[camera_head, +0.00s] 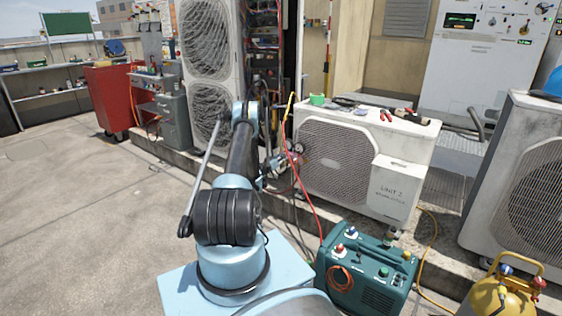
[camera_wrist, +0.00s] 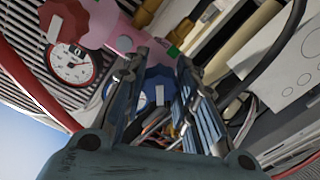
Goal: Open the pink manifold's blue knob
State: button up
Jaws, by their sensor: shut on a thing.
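The pink manifold (camera_wrist: 112,27) crosses the upper left of the wrist view, tilted. The blue knob (camera_wrist: 155,77) shows below it, between the fingers of my gripper (camera_wrist: 163,62). The fingers are shut on the knob, one on each side, and partly hide it. A red knob (camera_wrist: 63,18) and a red-rimmed gauge (camera_wrist: 71,65) are at the manifold's left end. In the head view my gripper (camera_head: 281,162) is at the left front of the condenser, beside the manifold's small gauge (camera_head: 298,148). The blue knob cannot be made out there.
The condenser marked UNIT 2 (camera_head: 340,155) stands right behind the manifold, with tools on top. A red hose (camera_head: 308,197) runs down to the green machine (camera_head: 365,272). A yellow cylinder (camera_head: 490,297) stands at the lower right. The floor at left is clear.

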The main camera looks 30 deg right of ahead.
jog(key=n, duration=0.7)
jog(key=shift+w, duration=0.1)
jog(key=n, duration=0.6)
jog(key=shift+a+n, duration=0.1)
jog(key=shift+n, duration=0.3)
jog(key=n, duration=0.6)
jog(key=shift+f, duration=0.1)
jog(key=shift+c, duration=0.2)
jog(key=n, duration=0.6)
jog(key=shift+n, duration=0.3)
jog(key=o, duration=1.1)
